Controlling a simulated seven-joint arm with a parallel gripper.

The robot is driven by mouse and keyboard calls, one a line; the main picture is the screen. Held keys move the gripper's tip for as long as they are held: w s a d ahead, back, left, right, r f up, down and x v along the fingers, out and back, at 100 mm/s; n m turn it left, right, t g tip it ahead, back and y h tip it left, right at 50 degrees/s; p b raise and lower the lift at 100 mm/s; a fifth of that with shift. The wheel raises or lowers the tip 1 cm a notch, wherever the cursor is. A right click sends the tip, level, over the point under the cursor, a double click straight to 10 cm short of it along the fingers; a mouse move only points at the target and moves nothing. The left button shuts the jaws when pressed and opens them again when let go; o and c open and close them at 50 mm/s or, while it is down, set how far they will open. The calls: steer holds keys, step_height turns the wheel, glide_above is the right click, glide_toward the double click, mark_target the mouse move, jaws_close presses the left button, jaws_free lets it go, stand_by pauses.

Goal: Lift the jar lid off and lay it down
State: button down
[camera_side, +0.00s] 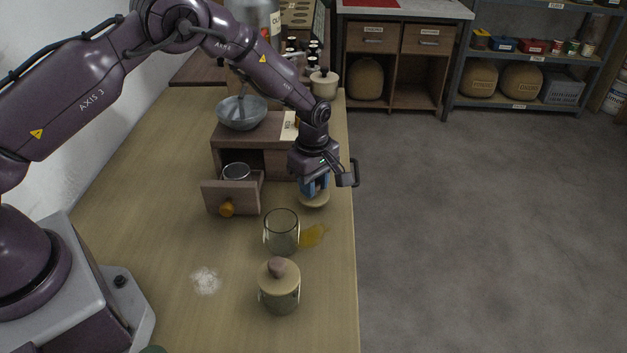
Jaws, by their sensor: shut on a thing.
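My gripper (314,188) is shut on a pale beige lid (315,203). The lid hangs below the fingers; its knob is hidden between them. An open glass jar (281,233) with no lid on it stands on the table, in front and to the left of my gripper. A second glass jar (280,295) stands nearer the camera, with a beige lid (276,268) and a brownish knob on it. I cannot tell whether the held lid touches the table.
A small wooden cabinet (262,130) stands behind, its drawer (231,198) pulled out with a round dish in it. A grey bowl (242,113) sits on top. A yellow patch (313,236) and white powder (206,280) mark the table. The table's right edge is close.

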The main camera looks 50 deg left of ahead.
steer(key=shift+f, duration=0.65)
steer(key=c, duration=0.8)
jaws_free()
step_height(320, 180, up, 12)
steer(key=s+r+m+t, duration=0.2)
steer(key=s+r+m, duration=0.4)
steer(key=s, duration=0.4)
steer(key=s+a+r+m+t, duration=0.1)
steer(key=s+r+m, duration=0.5)
steer(key=s+r, duration=0.2)
steer(key=s+a+r+m+t, duration=0.1)
steer(key=s+r+m+t, duration=0.1)
steer(key=s+r+m, duration=0.4)
steer(key=s, duration=0.5)
steer(key=shift+s+a+r+t, duration=0.25)
steer(key=shift+s+r+t, duration=0.05)
steer(key=shift+r, duration=0.1)
